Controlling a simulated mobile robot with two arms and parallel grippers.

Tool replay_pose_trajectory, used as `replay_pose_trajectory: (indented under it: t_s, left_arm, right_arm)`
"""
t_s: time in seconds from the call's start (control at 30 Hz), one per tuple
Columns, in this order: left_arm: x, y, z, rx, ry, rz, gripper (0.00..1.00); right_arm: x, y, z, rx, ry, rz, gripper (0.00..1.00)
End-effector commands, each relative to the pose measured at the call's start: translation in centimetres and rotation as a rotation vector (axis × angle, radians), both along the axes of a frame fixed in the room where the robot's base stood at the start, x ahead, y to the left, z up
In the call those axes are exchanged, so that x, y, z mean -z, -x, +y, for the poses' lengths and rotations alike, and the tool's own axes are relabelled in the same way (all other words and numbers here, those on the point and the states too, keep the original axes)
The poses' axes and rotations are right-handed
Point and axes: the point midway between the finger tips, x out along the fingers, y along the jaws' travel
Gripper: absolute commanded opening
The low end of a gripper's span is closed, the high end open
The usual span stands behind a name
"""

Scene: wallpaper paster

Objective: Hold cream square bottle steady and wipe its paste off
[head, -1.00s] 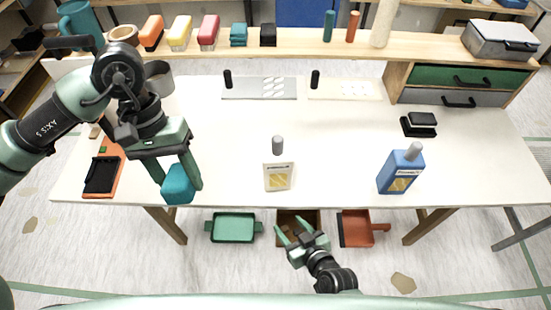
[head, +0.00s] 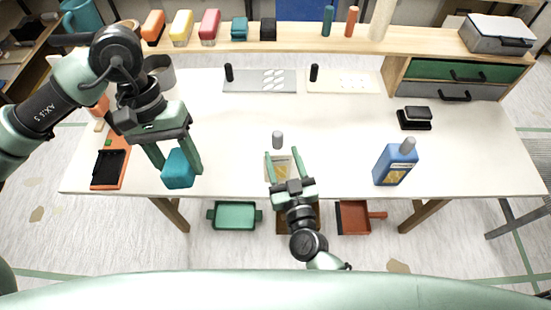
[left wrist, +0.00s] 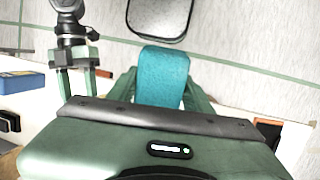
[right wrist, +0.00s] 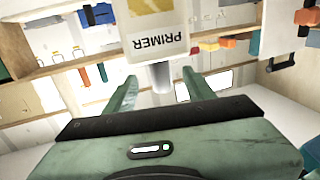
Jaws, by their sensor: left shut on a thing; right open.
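The cream square bottle (head: 279,168) stands upright near the table's front edge, with a grey cap and a yellow label patch. In the right wrist view the bottle (right wrist: 158,38) shows its PRIMER label between and beyond the fingers. My right gripper (head: 283,165) is open, its fingers reaching towards the bottle's two sides; I cannot tell whether they touch it. My left gripper (head: 176,168) is shut on a teal sponge block (head: 179,170), held over the table's front left. The sponge (left wrist: 162,76) also fills the middle of the left wrist view. No paste can be made out clearly on the bottle.
A blue bottle (head: 396,163) stands to the right on the white table (head: 330,135). Green (head: 235,216) and red (head: 354,217) trays sit below the front edge.

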Motion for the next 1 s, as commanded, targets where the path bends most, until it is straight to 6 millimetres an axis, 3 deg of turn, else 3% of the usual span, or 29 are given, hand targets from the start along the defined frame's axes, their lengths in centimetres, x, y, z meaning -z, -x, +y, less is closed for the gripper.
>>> replay_pose_trajectory:
  t_s: [0.5,1.0]
  left_arm:
    - [1.8,0.0,0.0,0.000,0.000,0.000,0.08]
    - [2.1,0.0,0.0,0.000,0.000,0.000,0.08]
  right_arm:
    - [0.2,-7.1,1.8,0.000,-0.001,0.000,0.54]
    - [0.0,-8.3,2.2,-0.001,-0.001,0.001,0.54]
